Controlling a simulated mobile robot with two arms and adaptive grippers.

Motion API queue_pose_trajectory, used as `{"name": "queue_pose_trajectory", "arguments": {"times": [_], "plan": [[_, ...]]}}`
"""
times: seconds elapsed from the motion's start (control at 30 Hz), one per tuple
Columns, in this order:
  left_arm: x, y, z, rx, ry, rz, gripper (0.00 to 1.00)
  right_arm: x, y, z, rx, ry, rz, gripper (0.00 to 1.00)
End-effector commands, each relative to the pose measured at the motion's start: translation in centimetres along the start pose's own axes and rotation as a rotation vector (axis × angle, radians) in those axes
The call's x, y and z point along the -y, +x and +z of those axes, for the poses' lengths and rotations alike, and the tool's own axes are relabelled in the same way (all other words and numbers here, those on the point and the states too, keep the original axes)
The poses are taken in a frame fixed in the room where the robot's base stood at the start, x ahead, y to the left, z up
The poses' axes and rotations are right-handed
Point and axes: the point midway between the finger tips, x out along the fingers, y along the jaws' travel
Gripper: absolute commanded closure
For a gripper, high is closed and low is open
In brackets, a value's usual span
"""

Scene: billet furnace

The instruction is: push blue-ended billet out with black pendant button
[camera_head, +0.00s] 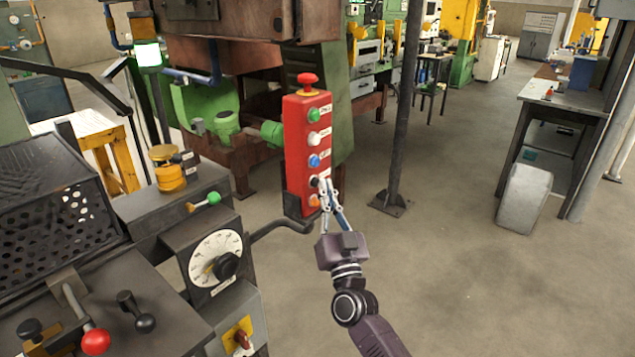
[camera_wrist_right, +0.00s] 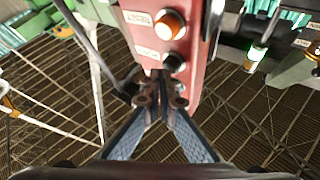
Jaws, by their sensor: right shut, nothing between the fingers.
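The red pendant (camera_head: 296,150) hangs upright with a column of coloured buttons and a red mushroom button on top. The black button (camera_head: 315,182) is second from the bottom, above the orange one. In the right wrist view the black button (camera_wrist_right: 175,62) shows next to the orange button (camera_wrist_right: 169,25). My right gripper (camera_head: 325,187) is shut and empty, its tips at the black button; in the right wrist view the tips (camera_wrist_right: 160,90) lie just below it. I cannot tell whether they touch it. No blue-ended billet is visible. My left gripper is out of view.
A control console with a white dial (camera_head: 215,258) and a red-knobbed lever (camera_head: 95,341) stands at the left. A dark post (camera_head: 399,110) rises behind the pendant. A workbench (camera_head: 560,95) stands at the right. The floor right of my arm is clear.

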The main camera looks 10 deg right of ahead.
Motion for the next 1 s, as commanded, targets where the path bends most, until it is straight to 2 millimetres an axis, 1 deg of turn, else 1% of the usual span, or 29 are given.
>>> {"name": "queue_pose_trajectory", "arguments": {"times": [0.1,0.53,0.8,1.0], "plan": [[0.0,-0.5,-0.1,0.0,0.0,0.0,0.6,-0.3,-0.4,-0.5,0.0,0.0,0.001,1.0],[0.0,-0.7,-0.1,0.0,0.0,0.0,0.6,-0.7,-0.8,-0.7,-0.001,0.0,0.001,1.0],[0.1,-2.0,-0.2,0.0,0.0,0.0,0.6,-2.0,-2.6,-2.1,0.0,-0.003,0.0,1.0],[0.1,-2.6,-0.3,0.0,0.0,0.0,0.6,-2.9,-3.8,-2.9,0.0,-0.002,0.001,1.0]]}}
